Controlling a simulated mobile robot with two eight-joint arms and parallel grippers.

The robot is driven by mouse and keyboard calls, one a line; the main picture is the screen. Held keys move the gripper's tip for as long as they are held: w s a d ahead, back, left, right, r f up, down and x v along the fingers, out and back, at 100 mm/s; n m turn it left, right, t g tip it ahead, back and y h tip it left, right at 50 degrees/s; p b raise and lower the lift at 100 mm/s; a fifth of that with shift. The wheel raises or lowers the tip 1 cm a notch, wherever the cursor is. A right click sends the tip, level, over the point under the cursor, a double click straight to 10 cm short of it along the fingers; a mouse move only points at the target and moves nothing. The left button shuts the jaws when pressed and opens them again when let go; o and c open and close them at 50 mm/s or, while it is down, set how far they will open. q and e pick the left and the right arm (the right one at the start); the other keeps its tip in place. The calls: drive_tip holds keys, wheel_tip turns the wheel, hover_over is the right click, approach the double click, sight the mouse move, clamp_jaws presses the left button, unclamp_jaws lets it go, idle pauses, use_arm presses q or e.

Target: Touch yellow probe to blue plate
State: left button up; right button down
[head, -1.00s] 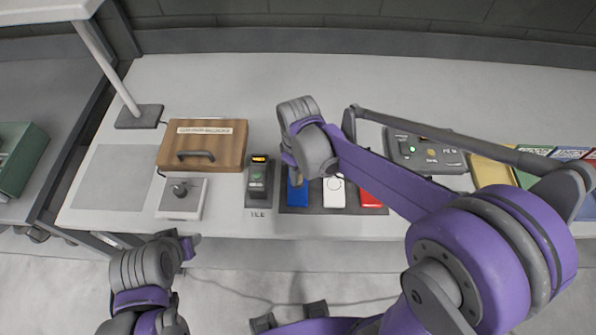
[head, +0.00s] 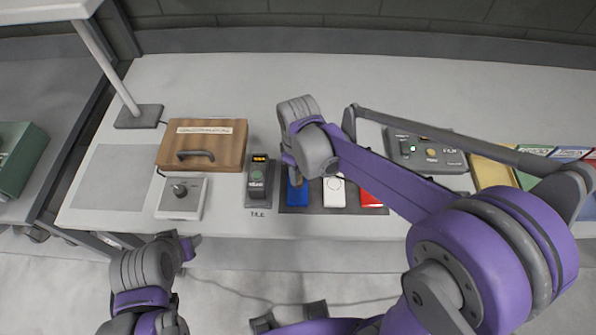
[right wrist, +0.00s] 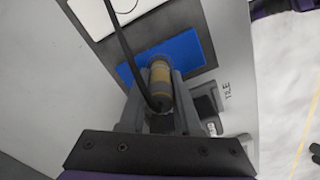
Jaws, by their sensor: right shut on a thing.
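My right gripper (head: 294,180) is shut on the yellow probe, just above the blue plate (head: 298,196) in the head view. The right wrist view shows the yellow probe (right wrist: 160,82) between the fingers (right wrist: 158,108), with a black cable running from it. Its far end lies over the blue plate (right wrist: 181,56) in that view. I cannot tell whether the tip touches the plate. My left gripper (head: 190,248) is low at the left, off the bench's front edge. Its jaws are not clear.
A white plate (head: 334,193) and a red plate (head: 370,201) lie to the right of the blue one. A meter with an orange display (head: 259,183) stands to its left. A wooden box (head: 215,140) and a grey knob box (head: 181,203) are farther left.

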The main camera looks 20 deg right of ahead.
drive_tip(key=shift+s, duration=0.1)
drive_tip(key=shift+r+p, duration=1.65)
drive_tip(key=shift+r, duration=1.85)
use_arm(q)
drive_tip(key=shift+t, duration=0.3)
drive_tip(key=w+r, duration=0.1)
drive_tip(key=r, duration=0.2)
drive_tip(key=w+r, duration=0.1)
drive_tip(key=shift+w+r, duration=0.35)
drive_tip(key=shift+r, duration=0.05)
drive_tip(key=shift+s, duration=0.15)
use_arm(e)
drive_tip(key=shift+f, duration=0.1)
